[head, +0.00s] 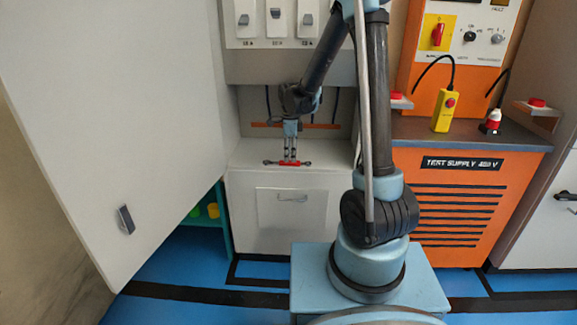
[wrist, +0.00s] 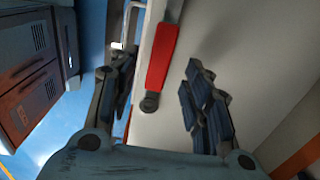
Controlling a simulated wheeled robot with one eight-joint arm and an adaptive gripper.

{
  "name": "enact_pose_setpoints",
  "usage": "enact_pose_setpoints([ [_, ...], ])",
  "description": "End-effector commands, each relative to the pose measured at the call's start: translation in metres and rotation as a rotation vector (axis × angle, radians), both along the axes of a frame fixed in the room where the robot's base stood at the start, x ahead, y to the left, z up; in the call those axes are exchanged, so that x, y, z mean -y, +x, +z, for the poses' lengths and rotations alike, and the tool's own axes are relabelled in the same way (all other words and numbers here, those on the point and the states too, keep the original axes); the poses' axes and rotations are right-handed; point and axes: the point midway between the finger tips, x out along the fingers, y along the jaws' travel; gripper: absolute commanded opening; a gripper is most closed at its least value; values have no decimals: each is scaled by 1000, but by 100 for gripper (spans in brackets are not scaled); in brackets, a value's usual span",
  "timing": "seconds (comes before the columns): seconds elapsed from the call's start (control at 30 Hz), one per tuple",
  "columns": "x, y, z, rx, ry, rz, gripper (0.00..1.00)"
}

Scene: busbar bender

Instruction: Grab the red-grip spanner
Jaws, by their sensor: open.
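The red-grip spanner (head: 287,163) lies flat on top of the light grey cabinet (head: 262,183), near its front edge. In the wrist view its red grip (wrist: 162,57) and one dark ring-like end show; the far end runs out of the picture at the top. My gripper (head: 290,156) points down over the middle of the spanner. In the wrist view my gripper (wrist: 160,75) is open, with one finger on each side of the red grip and gaps between. Whether the fingertips touch the cabinet top I cannot tell.
A large pale door (head: 110,120) stands open at the left. An orange test supply unit (head: 455,215) stands at the right, with a yellow pendant (head: 444,112) on its top. A panel with several switches (head: 275,22) is above the cabinet. The cabinet front has a metal handle (head: 292,198).

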Motion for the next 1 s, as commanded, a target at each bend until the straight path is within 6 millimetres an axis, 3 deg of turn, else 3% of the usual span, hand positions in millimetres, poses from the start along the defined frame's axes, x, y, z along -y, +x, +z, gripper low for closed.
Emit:
enact_pose_setpoints([
  [0.23, -2, 0, -27, 0, 0, 0, 45],
  [0.57, -2, 0, -32, 0, 0, 0, 45],
  [0.77, -2, 0, -31, 0, 0, 0, 2],
  [1.0, -2, 0, -31, 0, 0, 1, 0],
])
